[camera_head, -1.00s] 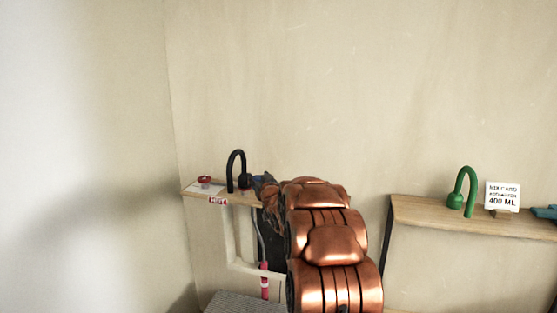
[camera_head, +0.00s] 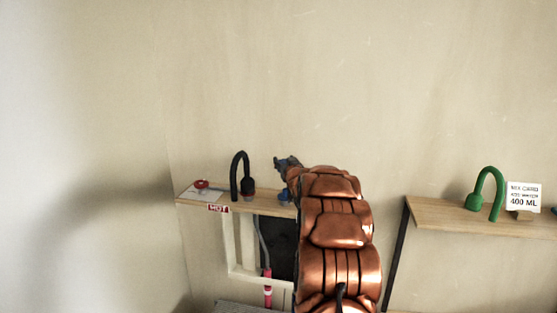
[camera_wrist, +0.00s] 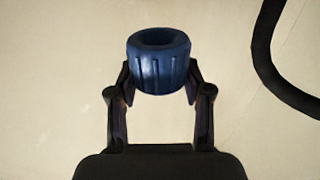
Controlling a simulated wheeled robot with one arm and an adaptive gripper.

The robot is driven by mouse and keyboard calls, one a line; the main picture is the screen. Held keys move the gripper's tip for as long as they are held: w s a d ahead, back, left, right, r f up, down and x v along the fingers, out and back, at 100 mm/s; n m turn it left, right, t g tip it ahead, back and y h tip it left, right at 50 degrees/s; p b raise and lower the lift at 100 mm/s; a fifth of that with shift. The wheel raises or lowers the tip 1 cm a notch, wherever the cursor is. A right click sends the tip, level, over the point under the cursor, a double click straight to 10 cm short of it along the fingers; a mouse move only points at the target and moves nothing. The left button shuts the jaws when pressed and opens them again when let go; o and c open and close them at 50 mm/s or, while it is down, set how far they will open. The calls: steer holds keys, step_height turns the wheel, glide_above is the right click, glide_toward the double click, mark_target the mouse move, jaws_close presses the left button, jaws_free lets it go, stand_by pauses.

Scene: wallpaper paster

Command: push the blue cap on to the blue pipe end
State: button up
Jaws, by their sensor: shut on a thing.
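The blue cap (camera_wrist: 158,62) is a ribbed, round piece with a hollow in its top. In the wrist view my gripper (camera_wrist: 158,82) is shut on it, one finger on each side. In the head view my gripper (camera_head: 284,164) is raised above the left wooden shelf, and the cap is too small there to make out clearly. A small blue piece (camera_head: 284,196) stands on that shelf below the gripper, partly hidden by my arm. I cannot tell whether it is the blue pipe end.
The right shelf (camera_head: 445,215) holds a green spout (camera_head: 490,180) and a card (camera_head: 523,197).

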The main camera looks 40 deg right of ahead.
steer(key=shift+s+d, duration=0.15)
steer(key=shift+d, duration=0.05)
steer(key=shift+s, duration=0.1)
steer(key=b, duration=0.4)
glide_above(286, 190)
steer(key=shift+d+f, duration=0.1)
steer(key=shift+f, duration=2.75)
steer(key=shift+f+b, duration=1.3)
steer(key=shift+f, duration=0.85)
steer(key=o, duration=1.1)
steer(key=shift+o, duration=0.3)
